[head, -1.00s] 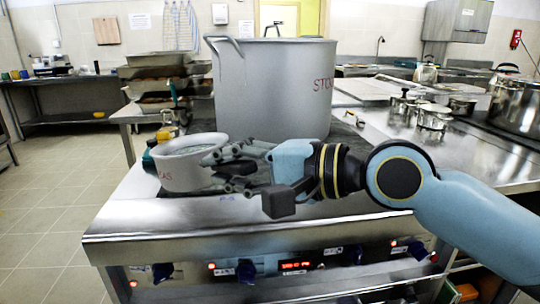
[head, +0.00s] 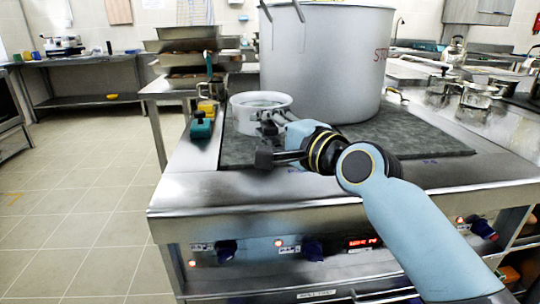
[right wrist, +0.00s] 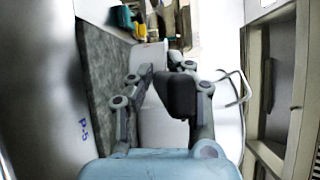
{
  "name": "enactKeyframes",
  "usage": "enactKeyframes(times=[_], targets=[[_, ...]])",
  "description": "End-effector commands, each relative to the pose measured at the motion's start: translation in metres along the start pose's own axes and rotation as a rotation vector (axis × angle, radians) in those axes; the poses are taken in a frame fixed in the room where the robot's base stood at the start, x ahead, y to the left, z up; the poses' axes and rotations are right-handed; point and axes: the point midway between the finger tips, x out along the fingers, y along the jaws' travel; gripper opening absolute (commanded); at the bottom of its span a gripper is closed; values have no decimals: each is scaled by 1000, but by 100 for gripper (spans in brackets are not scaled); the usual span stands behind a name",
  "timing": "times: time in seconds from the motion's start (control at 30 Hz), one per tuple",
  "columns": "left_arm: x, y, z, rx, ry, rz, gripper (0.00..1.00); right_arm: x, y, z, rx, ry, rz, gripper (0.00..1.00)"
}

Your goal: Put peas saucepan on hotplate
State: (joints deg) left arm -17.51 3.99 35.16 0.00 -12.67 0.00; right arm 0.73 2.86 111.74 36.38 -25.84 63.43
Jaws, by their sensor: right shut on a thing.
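The peas saucepan (head: 243,114) is a small pale pot in front of the big stockpot's left side, at the far left of the dark grey hotplate (head: 400,142). It looks upright. I cannot tell whether its base touches the plate. My right gripper (head: 268,124) is shut on the saucepan's near right side, and its fingers hide part of the wall. In the right wrist view the fingers (right wrist: 160,92) lie along a pale surface, with the hotplate (right wrist: 103,70) on the left. My left gripper is not in view.
The large stockpot (head: 325,60) fills the back of the hotplate. A teal item (head: 201,125) and a yellow one (head: 208,106) stand left of the saucepan. Smaller pots (head: 478,95) are on the counter at right. The hotplate's front right is bare.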

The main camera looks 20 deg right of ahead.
Motion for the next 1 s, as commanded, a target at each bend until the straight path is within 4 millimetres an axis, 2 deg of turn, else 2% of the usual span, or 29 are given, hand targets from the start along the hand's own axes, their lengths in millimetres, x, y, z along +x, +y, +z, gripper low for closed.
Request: enactKeyframes(times=[0.07, 0.23, 0.37, 0.8, 0.83, 1.0], targets=[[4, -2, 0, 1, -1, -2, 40, 0, 4, -1, -2, 1, -9, 0], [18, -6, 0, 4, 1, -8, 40, 1, 32, -3, -1, 1, -6, 0], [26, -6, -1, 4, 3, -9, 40, 1, 47, -4, -2, 1, -8, 0], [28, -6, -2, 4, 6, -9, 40, 1, 52, -5, -3, 1, -9, 0], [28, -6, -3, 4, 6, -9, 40, 1, 55, -4, 0, 0, -1, 18], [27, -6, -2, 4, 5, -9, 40, 1, 54, -4, 0, 0, -1, 38]])
